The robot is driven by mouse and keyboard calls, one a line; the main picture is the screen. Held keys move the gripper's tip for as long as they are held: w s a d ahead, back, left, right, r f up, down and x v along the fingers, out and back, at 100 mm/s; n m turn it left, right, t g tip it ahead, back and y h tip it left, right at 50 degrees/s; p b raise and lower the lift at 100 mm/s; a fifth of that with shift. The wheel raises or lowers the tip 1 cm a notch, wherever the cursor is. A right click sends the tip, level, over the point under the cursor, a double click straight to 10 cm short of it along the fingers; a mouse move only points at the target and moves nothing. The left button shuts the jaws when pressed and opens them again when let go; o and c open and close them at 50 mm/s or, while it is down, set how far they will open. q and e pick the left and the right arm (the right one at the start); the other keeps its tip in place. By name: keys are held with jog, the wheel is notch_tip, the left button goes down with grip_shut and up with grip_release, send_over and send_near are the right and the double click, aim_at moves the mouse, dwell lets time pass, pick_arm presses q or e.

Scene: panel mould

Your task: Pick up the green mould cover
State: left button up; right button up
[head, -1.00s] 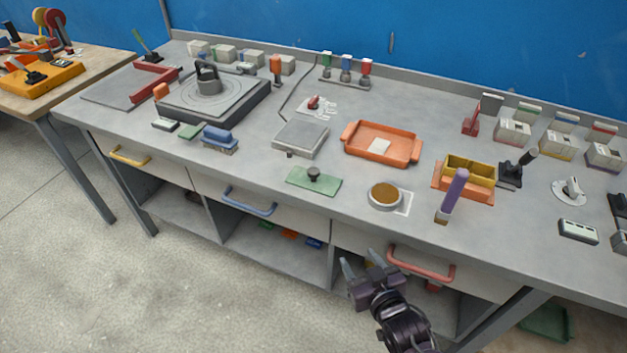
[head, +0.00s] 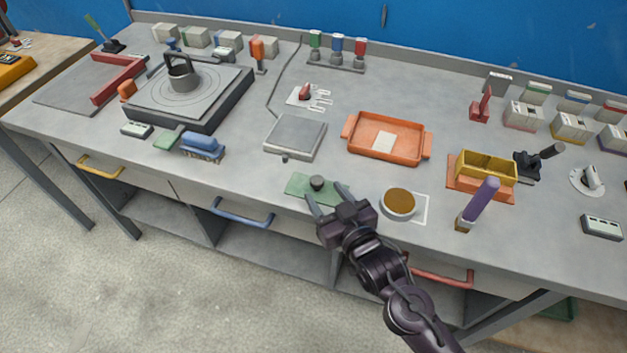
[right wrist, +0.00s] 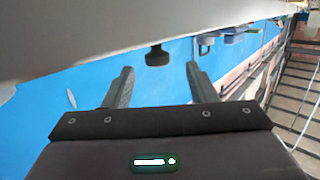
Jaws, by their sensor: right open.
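The green mould cover (head: 298,184) is a flat green plate with a dark round knob (head: 317,183) on top, lying on the bench near its front edge. My right gripper (head: 326,193) is at the cover's near right side, open and empty, its fingers pointing toward the knob. It hides part of the cover's right end. In the right wrist view the dark knob (right wrist: 158,56) shows just beyond the gap between the open fingertips (right wrist: 160,72), apart from both. The green plate is hard to make out there. My left gripper is not in view.
A round dish of brown material (head: 399,203) stands just right of my gripper. A grey square plate (head: 295,137) and an orange tray (head: 357,151) lie behind the cover. A blue block-like tool (head: 202,146) is to the left. A purple-handled tool (head: 480,204) stands further right.

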aim_at(320, 184)
jog(key=x, duration=0.2)
jog(key=p+x, duration=0.1)
jog(key=shift+w+r, duration=0.25)
jog(key=shift+w, duration=0.05)
jog(key=shift+f+x, duration=0.25)
jog(key=shift+x, duration=0.8)
jog(key=shift+s, duration=0.1)
jog(key=c, duration=0.9)
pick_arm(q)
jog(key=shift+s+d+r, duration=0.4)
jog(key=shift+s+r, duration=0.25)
pick_arm(e)
jog(key=shift+c, duration=0.6)
jog(key=shift+r, duration=0.2)
